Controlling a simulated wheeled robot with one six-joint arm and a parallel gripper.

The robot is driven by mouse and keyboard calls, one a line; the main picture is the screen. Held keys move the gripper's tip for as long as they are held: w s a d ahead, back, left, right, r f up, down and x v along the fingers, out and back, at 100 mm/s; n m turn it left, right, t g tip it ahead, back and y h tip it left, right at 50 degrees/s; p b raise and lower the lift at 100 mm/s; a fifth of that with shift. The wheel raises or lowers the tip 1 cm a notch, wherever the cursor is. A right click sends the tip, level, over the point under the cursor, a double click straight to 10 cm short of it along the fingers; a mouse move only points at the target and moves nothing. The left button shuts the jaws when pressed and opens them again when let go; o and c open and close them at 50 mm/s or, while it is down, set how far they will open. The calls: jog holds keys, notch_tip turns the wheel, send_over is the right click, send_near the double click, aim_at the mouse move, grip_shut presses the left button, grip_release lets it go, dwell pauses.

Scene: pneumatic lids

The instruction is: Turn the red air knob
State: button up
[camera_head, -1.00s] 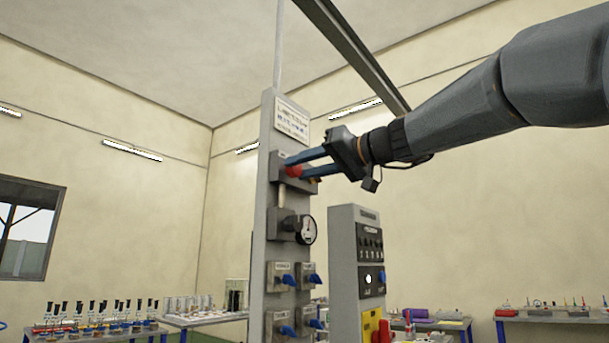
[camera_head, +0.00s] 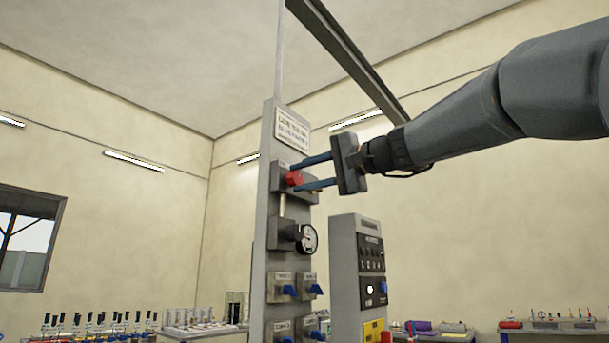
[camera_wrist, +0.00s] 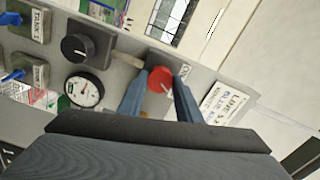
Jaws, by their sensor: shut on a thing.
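The red air knob (camera_head: 294,179) sits on a grey block high on the grey column panel. My gripper (camera_head: 305,177) reaches it from the right, with one blue finger above the knob and one below. In the wrist view the red knob (camera_wrist: 159,80) lies between the two blue fingers of my gripper (camera_wrist: 163,86), with a small white mark on its face. My gripper is shut on the knob. The fingers partly cover the knob's sides.
A pressure gauge (camera_head: 308,239) is mounted below the knob, and blue-handled valves (camera_head: 289,289) are lower on the column. A grey control box (camera_head: 343,270) stands to the right. Benches with small items line the walls behind. The space around the arm is open.

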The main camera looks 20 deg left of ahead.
jog(key=shift+m+p, duration=0.35)
jog(key=shift+m, duration=0.95)
jog(key=o, duration=1)
jog(key=shift+o, duration=0.2)
jog(key=b+v, duration=0.2)
jog(key=v, duration=0.5)
jog(key=shift+s+d, duration=0.2)
jog(key=shift+d, duration=0.2)
